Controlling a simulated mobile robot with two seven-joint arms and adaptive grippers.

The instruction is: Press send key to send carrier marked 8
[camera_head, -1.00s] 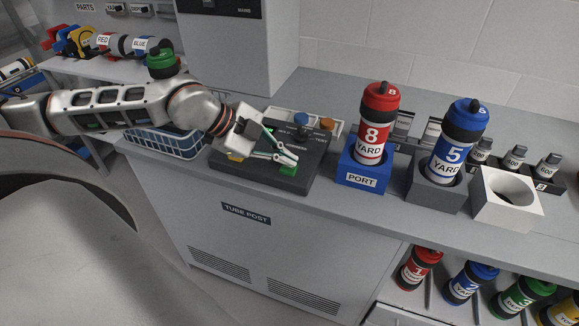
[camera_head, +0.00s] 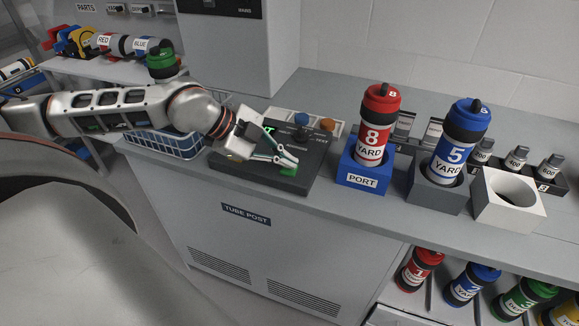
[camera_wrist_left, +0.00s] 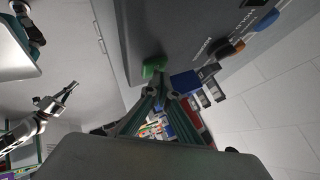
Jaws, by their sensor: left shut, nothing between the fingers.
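The dark control panel (camera_head: 240,172) lies on the counter with a green key (camera_head: 289,171) near its front right corner. My left gripper (camera_head: 289,161) is shut and empty, its fingertips right at the green key; I cannot tell how far the key is pressed down. The green key also shows in the left wrist view (camera_wrist_left: 154,66), just beyond the fingertips. The red carrier marked 8 (camera_head: 373,130) stands upright in the blue holder labelled PORT (camera_head: 362,180). An arm with a gripper (camera_wrist_left: 68,92), seemingly my right one, shows small in the left wrist view.
A blue carrier marked 5 (camera_head: 457,145) stands in a grey holder (camera_head: 436,195). A white holder (camera_head: 508,212) is right of it. A wire basket (camera_head: 165,145) is under my left arm.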

